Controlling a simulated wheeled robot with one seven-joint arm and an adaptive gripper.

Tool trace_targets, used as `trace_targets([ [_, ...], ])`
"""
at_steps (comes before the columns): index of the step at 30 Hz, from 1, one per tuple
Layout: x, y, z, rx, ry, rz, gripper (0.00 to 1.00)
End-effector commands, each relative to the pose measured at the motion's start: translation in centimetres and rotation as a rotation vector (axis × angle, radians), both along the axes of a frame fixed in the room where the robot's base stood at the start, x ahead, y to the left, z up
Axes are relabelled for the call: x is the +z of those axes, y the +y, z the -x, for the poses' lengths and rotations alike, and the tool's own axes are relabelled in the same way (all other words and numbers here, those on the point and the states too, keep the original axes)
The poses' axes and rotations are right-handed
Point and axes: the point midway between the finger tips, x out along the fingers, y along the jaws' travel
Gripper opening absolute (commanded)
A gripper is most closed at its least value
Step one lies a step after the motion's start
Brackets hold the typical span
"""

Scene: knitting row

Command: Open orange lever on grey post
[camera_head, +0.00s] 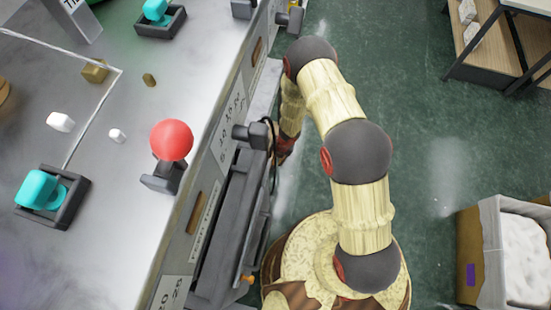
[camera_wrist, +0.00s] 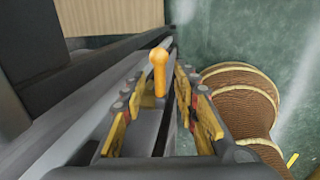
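In the wrist view, the orange lever (camera_wrist: 159,68) stands upright, with a rounded knob on top, at the side of a dark machine. A grey post (camera_wrist: 152,125) shows below and nearer than it. My gripper (camera_wrist: 160,88) is open, one yellow-padded finger on each side of the lever. I see no clear contact between the fingers and the lever. In the head view, my gripper (camera_head: 282,150) hangs low beside the machine's side and is partly hidden. A small orange part (camera_head: 247,279) shows lower on that side; I cannot tell if it is the same lever.
The metal worktop (camera_head: 110,215) holds a red ball knob (camera_head: 171,140), teal switches (camera_head: 42,189) and small blocks. Dark fittings (camera_head: 252,135) jut from the machine's side near my arm. A bin (camera_head: 490,255) stands at right. Green floor (camera_head: 430,130) is clear between.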

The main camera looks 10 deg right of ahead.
Motion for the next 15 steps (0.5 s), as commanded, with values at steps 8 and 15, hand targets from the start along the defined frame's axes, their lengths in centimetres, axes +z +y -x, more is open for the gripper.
trace_targets([
  [8,-0.11,0.04,-0.06,0.0,-0.001,0.0,0.3],
  [15,-0.1,0.03,-0.06,-0.001,-0.001,0.0,0.16],
])
